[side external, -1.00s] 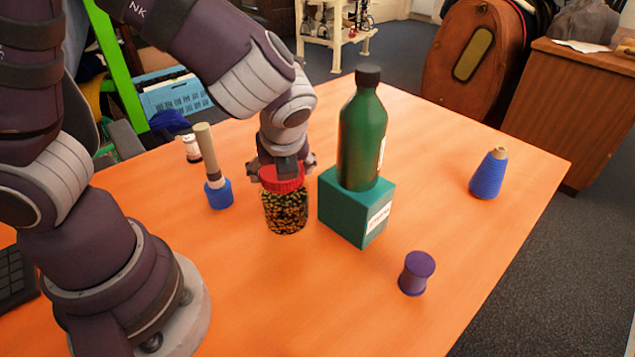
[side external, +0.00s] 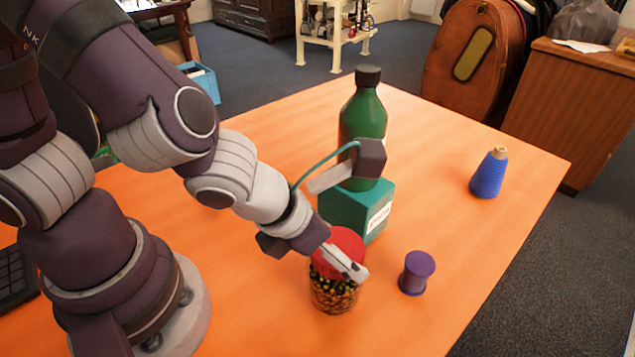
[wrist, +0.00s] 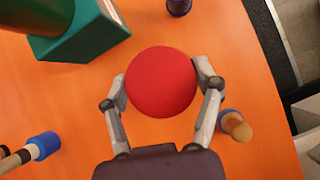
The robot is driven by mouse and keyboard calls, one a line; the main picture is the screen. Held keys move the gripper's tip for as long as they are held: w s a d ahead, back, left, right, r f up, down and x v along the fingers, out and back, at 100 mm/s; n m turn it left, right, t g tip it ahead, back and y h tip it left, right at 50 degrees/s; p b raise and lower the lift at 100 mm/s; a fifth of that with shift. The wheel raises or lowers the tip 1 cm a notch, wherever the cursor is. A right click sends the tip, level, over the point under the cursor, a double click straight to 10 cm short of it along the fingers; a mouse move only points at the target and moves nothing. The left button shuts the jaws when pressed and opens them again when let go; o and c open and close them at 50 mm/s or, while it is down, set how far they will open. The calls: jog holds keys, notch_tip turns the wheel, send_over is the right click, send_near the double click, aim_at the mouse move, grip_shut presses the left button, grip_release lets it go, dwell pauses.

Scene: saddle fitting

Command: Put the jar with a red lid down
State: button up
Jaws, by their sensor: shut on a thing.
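The jar with a red lid (side external: 333,293) holds dark and yellowish contents and stands upright in the side view, left of the purple spool. My gripper (side external: 342,260) reaches it from the upper left, with its fingers at the lid. In the wrist view, the round red lid (wrist: 161,81) sits between the two fingers of my gripper (wrist: 160,88), which are shut on it from both sides. The lid hides the jar's body there. I cannot tell whether the jar's base touches the table.
The teal box (side external: 345,212) with the green bottle (side external: 362,120) on it stands just behind the jar. The purple spool (side external: 417,272) is close at right. A blue thread cone (side external: 488,174) stands farther back. The orange table (side external: 450,240) is clear around the spool.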

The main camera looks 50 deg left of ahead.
jog(key=shift+f, duration=0.7)
jog(key=o, duration=1.2)
jog(key=shift+f, duration=0.1)
jog(key=shift+o, duration=0.2)
